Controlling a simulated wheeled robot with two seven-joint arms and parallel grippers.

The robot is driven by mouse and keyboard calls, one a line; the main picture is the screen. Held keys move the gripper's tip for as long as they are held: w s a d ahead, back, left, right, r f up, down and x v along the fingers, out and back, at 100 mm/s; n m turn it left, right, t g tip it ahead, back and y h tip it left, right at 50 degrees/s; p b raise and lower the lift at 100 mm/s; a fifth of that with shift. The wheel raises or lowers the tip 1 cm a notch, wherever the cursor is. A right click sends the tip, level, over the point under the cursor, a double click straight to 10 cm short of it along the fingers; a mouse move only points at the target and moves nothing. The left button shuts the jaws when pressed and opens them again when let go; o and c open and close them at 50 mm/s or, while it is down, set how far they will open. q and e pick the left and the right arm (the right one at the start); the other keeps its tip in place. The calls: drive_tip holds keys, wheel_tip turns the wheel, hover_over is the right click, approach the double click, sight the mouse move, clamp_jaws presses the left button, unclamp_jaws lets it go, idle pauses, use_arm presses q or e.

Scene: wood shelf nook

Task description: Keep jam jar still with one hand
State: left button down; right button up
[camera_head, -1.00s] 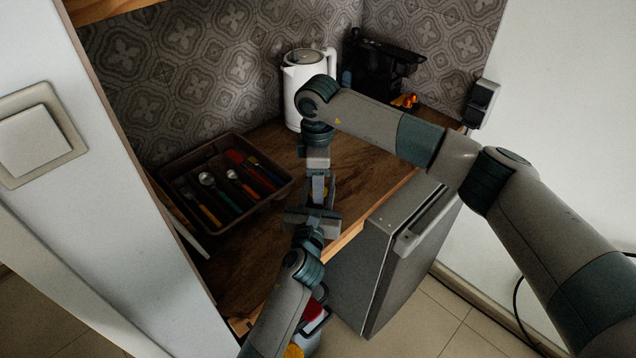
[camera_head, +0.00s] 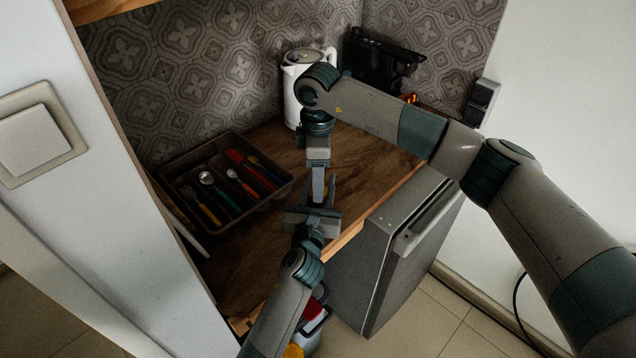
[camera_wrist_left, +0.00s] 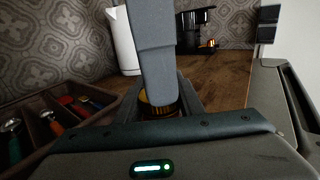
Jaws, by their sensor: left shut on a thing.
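The jam jar (camera_head: 323,197) stands on the wooden counter (camera_head: 250,255), mostly hidden by my grippers. In the left wrist view it shows as a small amber jar (camera_wrist_left: 165,109) between my left fingers. My left gripper (camera_head: 318,195) reaches in from the front and is shut on the jar. My right gripper (camera_head: 318,190) points down from above, over the jar. In the left wrist view its grey finger (camera_wrist_left: 156,75) covers the jar's upper part. The fingers overlap from both sides, so their opening and any contact with the jar cannot be told.
A cutlery tray (camera_head: 222,222) with several utensils lies left of the grippers. A white kettle (camera_head: 297,75) stands behind, and a black coffee machine (camera_head: 378,68) is at the back right. A grey fridge (camera_head: 375,265) stands at the counter's front right. Some counter right of the jar is clear.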

drive_tip(key=shift+r, duration=1.15)
use_arm(q)
drive_tip(key=c, duration=1.1)
unclamp_jaws()
drive_tip(key=shift+s, duration=0.15)
drive_tip(key=s+a+b, duration=0.1)
drive_tip(key=s, duration=0.4)
drive_tip(key=s+a, duration=0.1)
drive_tip(key=s, duration=0.5)
drive_tip(key=s+b, duration=0.1)
drive_tip(key=s, duration=0.5)
drive_tip(key=shift+a+b, duration=0.35)
drive_tip(key=shift+a, duration=0.05)
use_arm(e)
wheel_tip(320, 180, down, 3)
drive_tip(key=shift+r, duration=0.15)
